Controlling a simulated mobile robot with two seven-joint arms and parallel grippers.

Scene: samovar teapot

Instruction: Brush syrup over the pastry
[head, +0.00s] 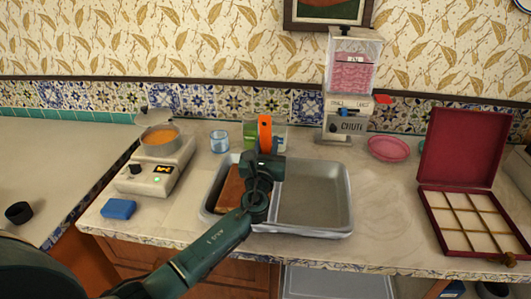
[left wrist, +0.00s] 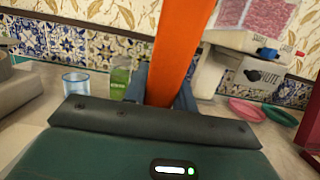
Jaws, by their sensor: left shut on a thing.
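My left gripper (head: 264,156) is over the metal tray (head: 315,232) and is shut on an upright orange handle (head: 265,130), which looks like the brush's. In the left wrist view the orange handle (left wrist: 176,50) rises between the fingers. The brush's lower end is hidden behind my gripper and arm. A brown pastry slab (head: 231,190) lies in the tray's left part, partly covered by my arm. An orange liquid, likely the syrup (head: 160,136), fills a pan (head: 161,148) on a white heater at the left. My right gripper is not seen.
A blue block (head: 118,209) lies in front of the heater (head: 152,178). A blue glass (head: 219,142) stands behind the tray. A dispenser (head: 346,115), a pink dish (head: 389,149) and an open red box (head: 470,222) are to the right. The tray's right part is empty.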

